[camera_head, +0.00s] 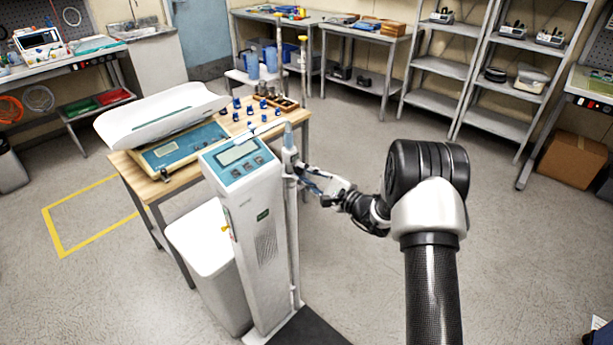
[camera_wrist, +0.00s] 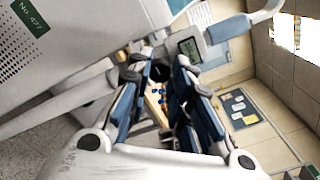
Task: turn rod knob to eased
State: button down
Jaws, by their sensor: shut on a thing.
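The white column scale (camera_head: 250,215) stands in the middle of the head view, with a measuring rod (camera_head: 294,245) along its right side. A grey slider (camera_head: 289,158) with a blue-grey tip is near the rod's top. My gripper (camera_head: 303,176) reaches it from the right. In the wrist view, my gripper (camera_wrist: 163,64) has its two blue-padded fingers on either side of a dark round rod knob (camera_wrist: 160,72), closed on it. The slider's small display (camera_wrist: 189,47) shows just beyond. The fingers partly hide the knob, and I cannot read its turned position.
A wooden table (camera_head: 150,188) behind the column holds a baby scale (camera_head: 160,115) and several small blue items. A white bin (camera_head: 205,255) stands left of the column. Shelves (camera_head: 440,68) line the back.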

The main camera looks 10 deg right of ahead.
jog(key=shift+r, duration=0.1)
jog(key=c, duration=1.4)
grip_release()
jog(key=v, duration=1.2)
